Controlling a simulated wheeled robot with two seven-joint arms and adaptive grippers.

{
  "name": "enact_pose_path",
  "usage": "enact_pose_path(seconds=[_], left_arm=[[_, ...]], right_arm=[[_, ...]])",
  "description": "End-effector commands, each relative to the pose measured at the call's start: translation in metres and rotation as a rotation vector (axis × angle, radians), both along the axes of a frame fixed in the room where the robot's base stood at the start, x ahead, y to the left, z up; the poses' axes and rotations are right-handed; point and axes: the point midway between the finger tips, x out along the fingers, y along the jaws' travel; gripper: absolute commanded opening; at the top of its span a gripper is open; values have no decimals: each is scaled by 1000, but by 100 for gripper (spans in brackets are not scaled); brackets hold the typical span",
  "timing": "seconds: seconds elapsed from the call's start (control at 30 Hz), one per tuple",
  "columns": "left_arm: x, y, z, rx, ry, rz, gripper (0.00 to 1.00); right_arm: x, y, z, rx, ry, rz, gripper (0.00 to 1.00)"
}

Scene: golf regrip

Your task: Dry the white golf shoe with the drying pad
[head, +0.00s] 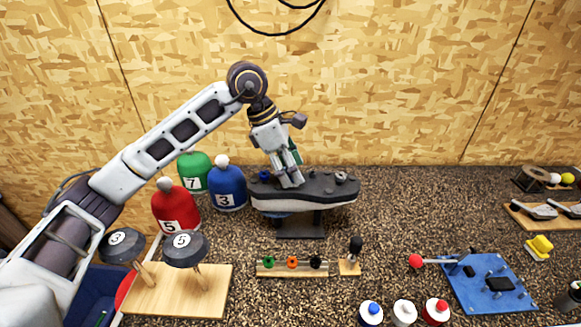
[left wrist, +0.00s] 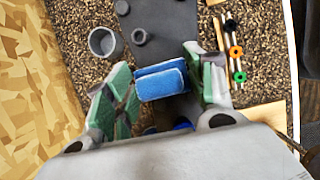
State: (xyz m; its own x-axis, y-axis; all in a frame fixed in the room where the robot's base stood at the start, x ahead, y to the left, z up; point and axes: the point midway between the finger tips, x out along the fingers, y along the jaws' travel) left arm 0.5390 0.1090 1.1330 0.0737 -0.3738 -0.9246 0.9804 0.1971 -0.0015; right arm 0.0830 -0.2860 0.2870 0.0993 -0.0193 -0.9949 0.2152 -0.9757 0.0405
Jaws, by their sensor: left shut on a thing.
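My left gripper (head: 291,182) points down at the middle of a long shape with a dark top and a whitish side (head: 305,203), raised on a dark stand. This seems to be the white golf shoe, sole up, though I cannot be sure. In the left wrist view my left gripper (left wrist: 160,90) is shut on a blue pad (left wrist: 161,80), which sits between its green-lined fingers and seems to be the drying pad. A grey surface (left wrist: 160,35) lies beyond it. I cannot tell whether the pad touches it. My right gripper is out of view.
Red, blue and green numbered headcovers (head: 227,190) stand left of the stand. A rack of coloured rings (head: 292,265) lies in front.

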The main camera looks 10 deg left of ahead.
Motion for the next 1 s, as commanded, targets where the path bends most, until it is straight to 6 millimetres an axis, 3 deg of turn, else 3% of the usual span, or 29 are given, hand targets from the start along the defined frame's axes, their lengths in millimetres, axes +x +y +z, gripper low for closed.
enact_pose_path(seconds=[0.53,1.0], left_arm=[[-22,-5,-3,0,0,0,31],[-25,-5,-5,2,4,-2,31]], right_arm=[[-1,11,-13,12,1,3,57],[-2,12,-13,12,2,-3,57]])
